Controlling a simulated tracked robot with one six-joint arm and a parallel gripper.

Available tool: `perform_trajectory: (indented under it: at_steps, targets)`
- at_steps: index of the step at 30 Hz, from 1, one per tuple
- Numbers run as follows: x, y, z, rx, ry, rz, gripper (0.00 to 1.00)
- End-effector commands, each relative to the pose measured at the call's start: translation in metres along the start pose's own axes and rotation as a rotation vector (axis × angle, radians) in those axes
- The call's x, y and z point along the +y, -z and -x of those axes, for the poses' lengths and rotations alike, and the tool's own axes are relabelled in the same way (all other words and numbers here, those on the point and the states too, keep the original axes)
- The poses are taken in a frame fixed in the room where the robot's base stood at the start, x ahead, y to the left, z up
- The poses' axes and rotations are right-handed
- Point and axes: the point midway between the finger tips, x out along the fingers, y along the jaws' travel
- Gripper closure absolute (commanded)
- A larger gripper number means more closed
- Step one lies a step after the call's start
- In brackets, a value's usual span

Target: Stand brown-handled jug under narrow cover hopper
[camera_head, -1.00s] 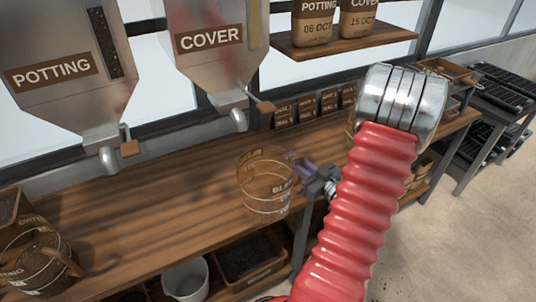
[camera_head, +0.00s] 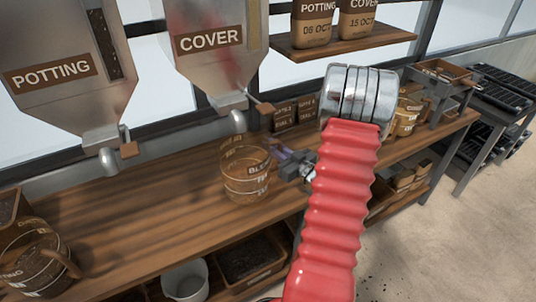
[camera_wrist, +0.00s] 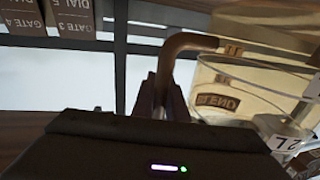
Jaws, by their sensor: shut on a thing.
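The clear jug (camera_head: 245,182) with brown "BLEND" lettering is upright in the head view, below and slightly right of the cover hopper's spout (camera_head: 237,119). The hopper (camera_head: 215,68) is grey metal with a brown "COVER" label and a side lever. My gripper (camera_head: 284,164) is at the jug's right side, shut on its handle. In the wrist view the brown handle (camera_wrist: 190,42) rises from between the jaws (camera_wrist: 165,97), and the jug (camera_wrist: 245,95) is at right. I cannot tell whether the jug's base touches the bench.
A potting hopper (camera_head: 60,65) hangs at left. Another brown-handled jug (camera_head: 35,262) stands at the bench's left end. Small labelled boxes (camera_head: 295,112) stand behind my gripper. The wooden bench (camera_head: 150,205) is clear left of the held jug. A white bucket (camera_head: 186,279) is below.

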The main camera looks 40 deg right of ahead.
Motion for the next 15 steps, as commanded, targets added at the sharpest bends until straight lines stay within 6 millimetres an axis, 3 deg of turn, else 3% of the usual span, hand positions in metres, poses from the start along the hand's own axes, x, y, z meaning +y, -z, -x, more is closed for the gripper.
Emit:
perform_trajectory:
  at_steps: [4,15]
  targets:
    - [-0.001,0.001,-0.013,0.002,0.003,0.0,1.0]
    - [0.0,-0.035,-0.012,0.001,0.0,-0.002,1.0]
